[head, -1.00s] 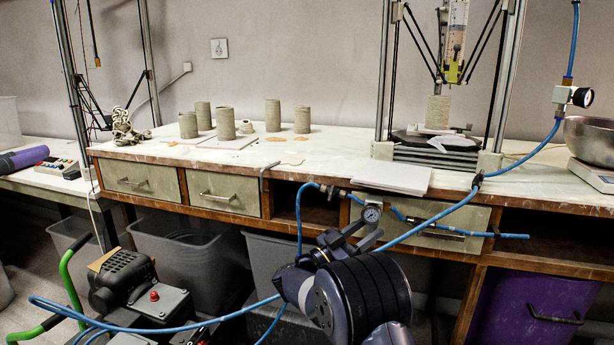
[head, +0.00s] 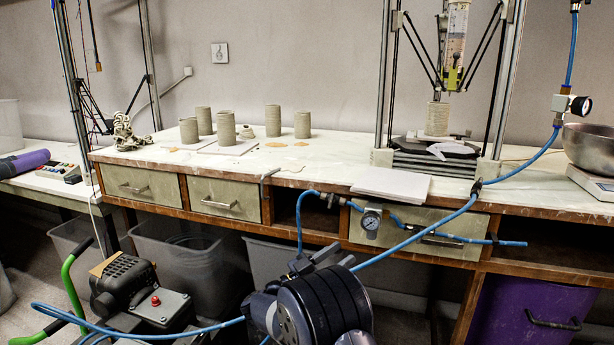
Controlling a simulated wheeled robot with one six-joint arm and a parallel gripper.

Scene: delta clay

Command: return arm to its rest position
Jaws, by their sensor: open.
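My arm rises at the bottom middle of the head view, with its thick dark ringed joint in front. My gripper (head: 345,251) shows just above that joint, in front of the bench's drawer fronts and below the bench top. Its two dark fingers point up and to the right and stand apart, with nothing seen between them. The base of the fingers is partly hidden behind my own arm.
The bench (head: 330,150) carries several clay cylinders (head: 226,128), a stack of white sheets (head: 392,184) and a delta printer (head: 455,60). A blue hose (head: 425,228) and pressure gauge (head: 371,222) hang close to my gripper. A compressor (head: 125,285) stands lower left.

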